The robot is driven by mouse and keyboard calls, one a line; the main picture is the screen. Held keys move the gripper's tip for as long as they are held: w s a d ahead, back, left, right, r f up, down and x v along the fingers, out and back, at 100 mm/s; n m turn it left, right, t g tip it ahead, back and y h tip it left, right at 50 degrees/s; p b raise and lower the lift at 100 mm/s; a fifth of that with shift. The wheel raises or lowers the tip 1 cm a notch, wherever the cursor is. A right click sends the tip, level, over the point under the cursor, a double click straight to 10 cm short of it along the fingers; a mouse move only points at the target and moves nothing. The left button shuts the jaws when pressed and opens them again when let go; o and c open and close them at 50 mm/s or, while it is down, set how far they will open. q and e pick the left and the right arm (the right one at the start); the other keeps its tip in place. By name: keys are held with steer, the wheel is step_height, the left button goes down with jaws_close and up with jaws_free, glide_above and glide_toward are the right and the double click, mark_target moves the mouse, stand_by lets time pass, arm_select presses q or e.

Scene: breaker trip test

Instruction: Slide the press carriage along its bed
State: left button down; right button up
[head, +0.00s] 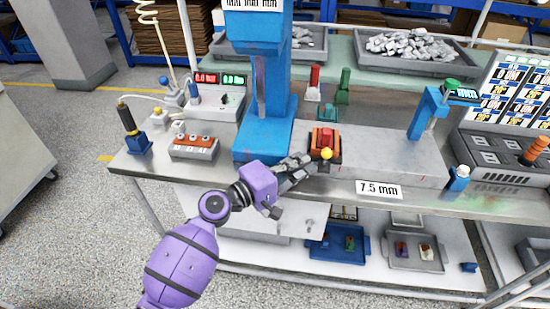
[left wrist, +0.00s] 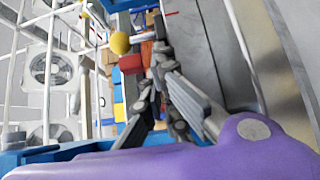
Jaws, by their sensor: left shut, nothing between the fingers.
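The press carriage (head: 322,138) is an orange and dark block with a red piece on top and a yellow ball knob (head: 326,153) at its front. It sits at the left part of the long grey bed (head: 395,158), just right of the blue press. My left gripper (head: 306,162) is shut and empty, with its fingertips close to the left of the knob. I cannot tell whether they touch the carriage. The left wrist view also shows the yellow knob (left wrist: 120,43) near the fingertips (left wrist: 158,60). My right gripper is not in view.
The blue press column (head: 268,130) stands left of the carriage. A blue gauge arch (head: 428,112) stands over the bed's right part. A "7.5 mm" label (head: 379,189) is at the front. The bed top between carriage and arch looks clear.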

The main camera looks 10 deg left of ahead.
arm_select(q)
steer(key=shift+d, duration=1.95)
steer(key=shift+a, duration=0.1)
